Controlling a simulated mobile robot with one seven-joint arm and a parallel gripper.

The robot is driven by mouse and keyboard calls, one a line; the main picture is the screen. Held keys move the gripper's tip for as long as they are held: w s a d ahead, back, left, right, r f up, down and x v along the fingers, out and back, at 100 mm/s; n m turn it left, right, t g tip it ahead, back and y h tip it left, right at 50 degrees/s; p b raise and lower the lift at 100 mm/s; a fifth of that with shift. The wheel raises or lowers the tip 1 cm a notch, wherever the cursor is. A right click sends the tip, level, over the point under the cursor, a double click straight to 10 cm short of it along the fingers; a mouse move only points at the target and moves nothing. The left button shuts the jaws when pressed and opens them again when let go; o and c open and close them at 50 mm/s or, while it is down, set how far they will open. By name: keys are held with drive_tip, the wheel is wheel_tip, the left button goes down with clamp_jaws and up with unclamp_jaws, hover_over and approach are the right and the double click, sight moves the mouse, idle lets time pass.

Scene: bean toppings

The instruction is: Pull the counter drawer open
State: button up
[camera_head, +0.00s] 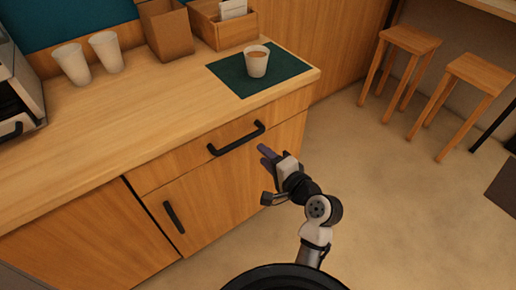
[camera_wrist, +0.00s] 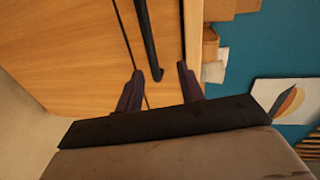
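The counter drawer (camera_head: 184,162) is a wooden front just under the countertop, and it looks shut. Its black bar handle (camera_head: 237,139) runs along the front and also shows in the wrist view (camera_wrist: 147,35). The gripper is open and holds nothing. Whether a finger touches the handle cannot be told.
A cabinet door with a black vertical handle (camera_head: 174,217) is below the drawer. On the counter are a cup (camera_head: 257,61) on a green mat (camera_head: 228,73), two white cups at the left and wooden boxes. Stools (camera_head: 410,41) stand at the right; the floor between is clear.

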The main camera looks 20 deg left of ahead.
sight(243, 143)
drive_tip(key=shift+m, duration=0.3)
drive_tip(key=x, duration=0.4)
drive_tip(key=f+p+x, duration=0.1)
drive_tip(key=x, duration=0.3)
drive_tip(key=f+p+x, duration=0.1)
drive_tip(key=x, duration=0.3)
drive_tip(key=shift+a, duration=0.25)
drive_tip(key=shift+c, duration=0.5)
clamp_jaws()
